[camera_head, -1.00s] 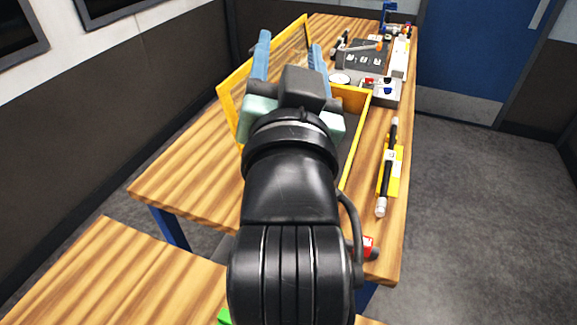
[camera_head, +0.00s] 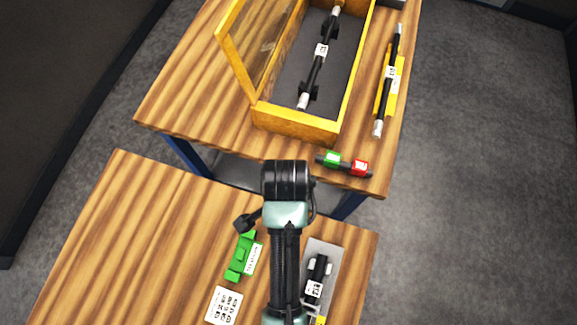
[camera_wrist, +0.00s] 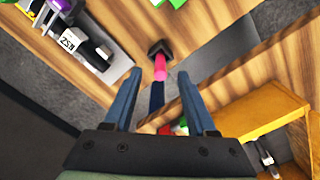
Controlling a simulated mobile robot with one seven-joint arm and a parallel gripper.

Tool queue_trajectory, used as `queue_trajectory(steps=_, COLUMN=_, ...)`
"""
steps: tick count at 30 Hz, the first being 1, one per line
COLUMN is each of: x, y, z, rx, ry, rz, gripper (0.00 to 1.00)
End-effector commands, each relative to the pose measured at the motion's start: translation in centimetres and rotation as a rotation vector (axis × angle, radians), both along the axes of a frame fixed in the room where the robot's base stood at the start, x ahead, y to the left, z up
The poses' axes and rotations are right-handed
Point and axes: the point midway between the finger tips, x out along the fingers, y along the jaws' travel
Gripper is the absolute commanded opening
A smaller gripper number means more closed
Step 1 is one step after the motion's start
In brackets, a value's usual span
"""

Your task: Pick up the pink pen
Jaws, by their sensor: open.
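The pink pen (camera_wrist: 160,67) shows in the wrist view as a short pink cylinder. One end meets a small black block (camera_wrist: 159,47) near the edge of the wooden tabletop. My gripper (camera_wrist: 158,76) is open. Its two blue fingers stand either side of the pen in the picture, with clear gaps; I cannot tell how far the pen is from them in depth. In the head view the pink pen is not seen, and my arm hides my gripper's fingers.
A green bracket (camera_head: 241,258), a printed card (camera_head: 224,306) and a grey tray (camera_head: 326,254) lie on the near table. The far table holds an open yellow box (camera_head: 292,122), a black rod (camera_head: 388,80) and a short green-and-red piece (camera_head: 345,165). A gap separates the tables.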

Motion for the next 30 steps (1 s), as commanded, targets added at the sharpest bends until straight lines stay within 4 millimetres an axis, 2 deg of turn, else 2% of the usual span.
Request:
queue_trajectory(steps=3, x=0.0, y=0.0, z=-1.4, rx=0.000, ry=0.001, rz=0.000, gripper=0.57)
queue_trajectory(steps=11, x=0.1, y=-0.2, z=-3.0, rx=-0.001, ry=0.000, rz=0.000, gripper=0.57)
queue_trajectory(steps=21, x=0.2, y=-0.4, z=-6.9, rx=0.000, ry=-0.002, rz=0.000, gripper=0.57)
queue_trajectory(steps=30, x=0.3, y=-0.4, z=-7.3, rx=0.000, ry=-0.005, rz=0.000, gripper=0.57)
